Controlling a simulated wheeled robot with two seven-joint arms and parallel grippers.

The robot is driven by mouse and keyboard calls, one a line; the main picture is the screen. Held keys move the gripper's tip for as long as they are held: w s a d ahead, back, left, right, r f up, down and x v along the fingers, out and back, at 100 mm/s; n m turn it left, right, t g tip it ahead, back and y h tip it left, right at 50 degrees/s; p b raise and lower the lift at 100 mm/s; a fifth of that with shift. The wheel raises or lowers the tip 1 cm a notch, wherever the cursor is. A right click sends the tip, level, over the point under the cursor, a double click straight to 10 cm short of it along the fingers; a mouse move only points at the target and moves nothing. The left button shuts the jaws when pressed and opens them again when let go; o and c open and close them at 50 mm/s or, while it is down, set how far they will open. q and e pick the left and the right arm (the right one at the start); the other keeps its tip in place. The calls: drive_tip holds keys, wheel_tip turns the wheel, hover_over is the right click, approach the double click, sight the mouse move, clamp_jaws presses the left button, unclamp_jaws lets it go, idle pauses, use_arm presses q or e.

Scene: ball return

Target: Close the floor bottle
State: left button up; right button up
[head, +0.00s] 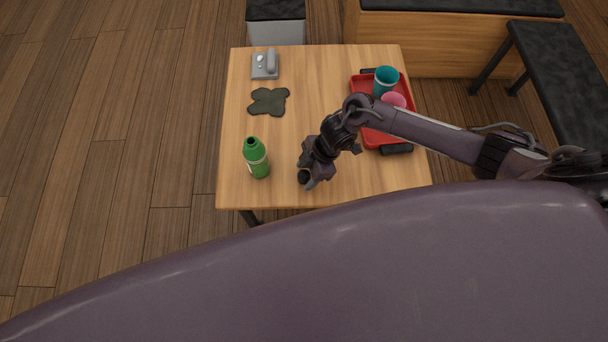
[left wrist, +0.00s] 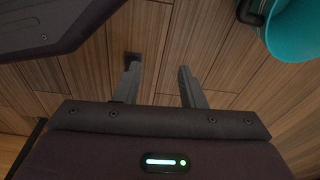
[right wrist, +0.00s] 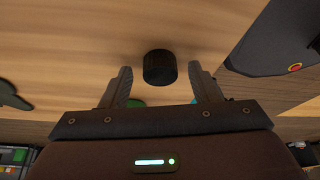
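A green bottle (head: 257,160) stands on the wooden table near its front left, with a dark open top and no cap on it. A small black cap (right wrist: 160,67) lies on the table; it also shows in the head view (head: 304,177), right of the bottle. My right gripper (right wrist: 159,72) is open, its fingers on either side of the cap with gaps to both, at or just short of it. In the head view the right gripper (head: 311,178) is low over the table. My left gripper (left wrist: 157,68) is open and empty above the floor, outside the head view.
A red tray (head: 371,137) holds a teal cup (head: 385,79) and a pink item (head: 394,100) at the right. A dark cloth (head: 268,102) and a grey device (head: 265,65) lie at the left. A teal container (left wrist: 294,27) shows near my left gripper. Benches stand behind.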

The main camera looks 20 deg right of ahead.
sight(307, 175)
drive_tip(key=c, duration=0.9)
drive_tip(key=shift+r, duration=0.1)
drive_tip(key=shift+c, duration=0.2)
